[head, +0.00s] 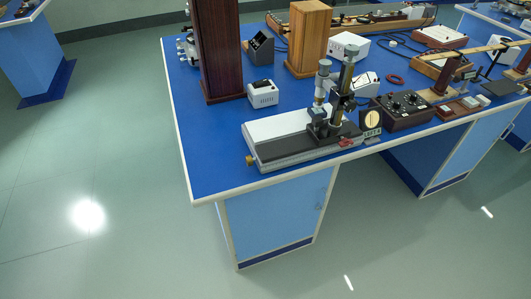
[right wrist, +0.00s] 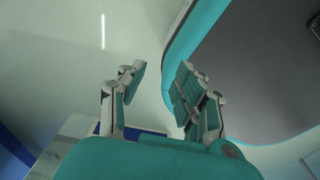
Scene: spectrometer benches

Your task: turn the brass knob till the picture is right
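A small brass knob (head: 250,160) sticks out at the left end of a grey and black instrument base (head: 285,145) near the front edge of the blue bench. A microscope-like tube (head: 343,85) stands upright on that base. A small plate with a round pale picture (head: 371,119) stands just right of it. Neither gripper shows in the head view. In the right wrist view my right gripper (right wrist: 160,88) is open and empty, above the floor and away from the knob. The left gripper is in no view.
The blue bench (head: 200,140) carries a tall dark wooden block (head: 217,50), a lighter wooden block (head: 308,38), a small white meter (head: 262,93) and a black dial box (head: 404,108). Open floor (head: 100,160) lies left and in front.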

